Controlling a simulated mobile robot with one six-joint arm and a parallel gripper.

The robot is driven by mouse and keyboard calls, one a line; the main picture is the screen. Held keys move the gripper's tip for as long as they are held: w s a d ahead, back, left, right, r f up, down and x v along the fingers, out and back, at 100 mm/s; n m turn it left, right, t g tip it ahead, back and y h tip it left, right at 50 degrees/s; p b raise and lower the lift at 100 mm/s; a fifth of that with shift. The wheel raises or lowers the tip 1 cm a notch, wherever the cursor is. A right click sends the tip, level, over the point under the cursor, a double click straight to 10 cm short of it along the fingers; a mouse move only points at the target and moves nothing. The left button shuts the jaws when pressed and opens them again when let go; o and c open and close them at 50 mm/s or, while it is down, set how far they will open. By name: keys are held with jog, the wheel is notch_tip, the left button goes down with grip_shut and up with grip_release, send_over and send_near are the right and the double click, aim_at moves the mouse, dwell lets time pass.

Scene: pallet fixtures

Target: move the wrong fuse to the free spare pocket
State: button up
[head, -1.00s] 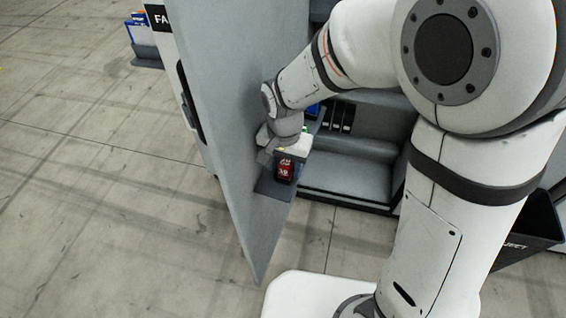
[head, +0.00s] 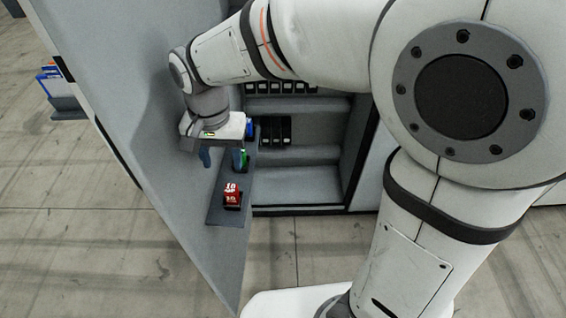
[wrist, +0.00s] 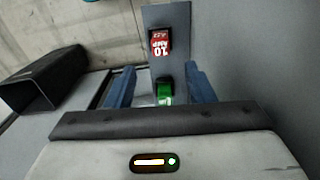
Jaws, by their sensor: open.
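A red fuse (head: 232,196) marked 10 stands near the outer end of a narrow dark shelf (head: 215,215) on the open cabinet door. In the wrist view the red fuse (wrist: 160,43) reads 10 AMP. A green fuse (head: 240,159) stands further in on that shelf, and a blue fuse (head: 250,128) beyond it. My gripper (head: 205,157) is open beside the inner part of the shelf. In the wrist view its blue fingers (wrist: 158,72) appear on either side of the green fuse (wrist: 165,92); whether they reach its height is unclear. I cannot make out a free pocket.
The grey door panel (head: 110,70) rises close beside my gripper. Behind the shelf, the open cabinet (head: 300,182) holds rows of black modules (head: 274,131). A black bin (wrist: 40,78) shows at the left of the wrist view. Blue-and-white items sit in a holder (head: 65,98) outside the door.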

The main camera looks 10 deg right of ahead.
jog(key=s+d+n+t, duration=0.1)
jog(key=s+d, duration=0.2)
jog(key=d, duration=0.8)
jog(key=s+d+n+t, duration=0.1)
jog(key=s+d, duration=0.3)
jog(key=d, duration=0.8)
jog(key=shift+s+r+t, duration=0.15)
jog(key=shift+r+t, duration=0.1)
jog(key=shift+t, duration=0.05)
jog(key=shift+r+p, duration=0.45)
jog(key=shift+r, duration=0.1)
jog(key=shift+c, duration=0.4)
dwell(0.6)
